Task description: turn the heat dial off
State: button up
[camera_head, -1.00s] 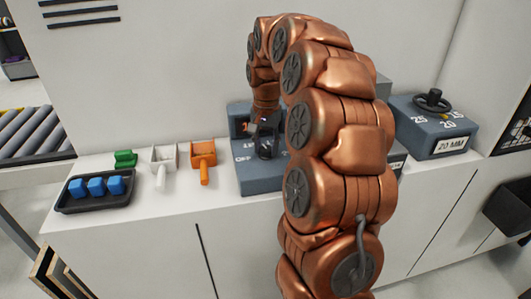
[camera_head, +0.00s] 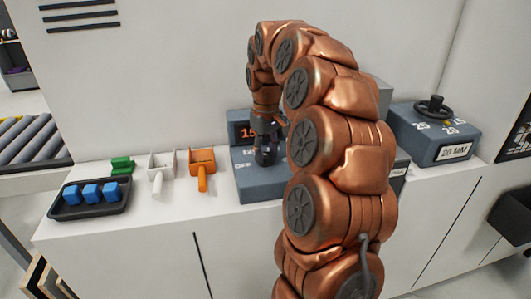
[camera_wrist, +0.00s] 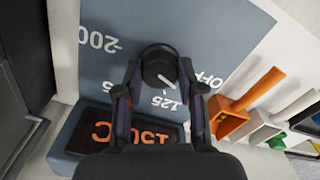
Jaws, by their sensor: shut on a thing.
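The heat dial (camera_wrist: 160,62) is a round black knob with a white pointer line, on a grey control box (camera_head: 262,187). In the wrist view its line slants to the lower right, towards the side between the 125 and OFF marks. My gripper (camera_wrist: 160,68) is shut on the dial, one finger on each side. A 200 mark is at the left. The display (camera_wrist: 135,132) glows orange and appears to read 150C. In the head view my gripper (camera_head: 266,155) is at the box and hides the dial.
Left of the box are an orange scoop-like holder (camera_head: 202,162), a white one (camera_head: 160,165), a green piece (camera_head: 122,165) and a black tray (camera_head: 100,208) with blue blocks. Another grey box (camera_head: 435,135) with a handwheel is at the right.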

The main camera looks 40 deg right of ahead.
aim_at(266, 154)
jog(key=shift+w+r+n, duration=0.1)
jog(key=shift+n, duration=1.8)
jog(key=o, duration=1.1)
jog(key=shift+o, duration=0.2)
jog(key=shift+r, duration=3.7)
